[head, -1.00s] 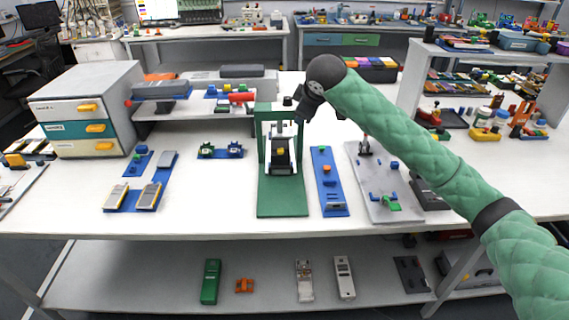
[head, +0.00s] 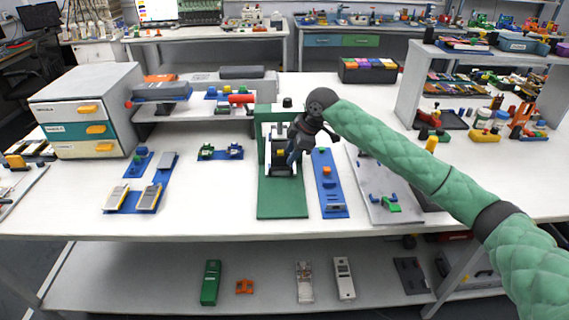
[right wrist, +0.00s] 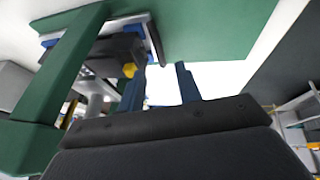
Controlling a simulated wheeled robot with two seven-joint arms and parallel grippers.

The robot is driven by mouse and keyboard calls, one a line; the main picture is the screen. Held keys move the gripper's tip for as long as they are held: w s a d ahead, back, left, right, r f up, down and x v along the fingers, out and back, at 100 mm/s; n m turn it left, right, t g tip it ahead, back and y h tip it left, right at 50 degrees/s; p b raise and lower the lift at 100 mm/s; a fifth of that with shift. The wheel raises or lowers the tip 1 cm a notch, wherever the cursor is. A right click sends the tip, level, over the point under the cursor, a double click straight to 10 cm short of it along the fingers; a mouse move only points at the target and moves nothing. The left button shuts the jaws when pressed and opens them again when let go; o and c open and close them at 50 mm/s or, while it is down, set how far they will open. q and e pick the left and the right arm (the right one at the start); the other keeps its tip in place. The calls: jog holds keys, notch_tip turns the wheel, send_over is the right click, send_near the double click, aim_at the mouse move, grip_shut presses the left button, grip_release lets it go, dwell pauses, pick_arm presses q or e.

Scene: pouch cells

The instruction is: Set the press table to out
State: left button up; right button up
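The press is a green frame on a green base plate (head: 283,203), in the middle of the bench in the head view. Its table is a dark block (head: 279,166) with a yellow knob (head: 281,153), inside the frame. In the right wrist view the block (right wrist: 112,50) and knob (right wrist: 129,70) show close up. My right gripper (head: 293,158) is at the press's right side. Its two blue fingers stand apart (right wrist: 160,90) with nothing visible between them; the left finger is close to the knob, and I cannot tell whether they touch. My left gripper is out of view.
A blue strip with small parts (head: 328,184) lies just right of the press. A grey plate with fittings (head: 378,205) lies beyond it. A raised shelf (head: 191,107) with a red cylinder (head: 241,98) stands behind left.

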aim_at(282, 168)
jog(key=shift+p+x, duration=0.4)
jog(key=shift+x, duration=2.6)
grip_shut()
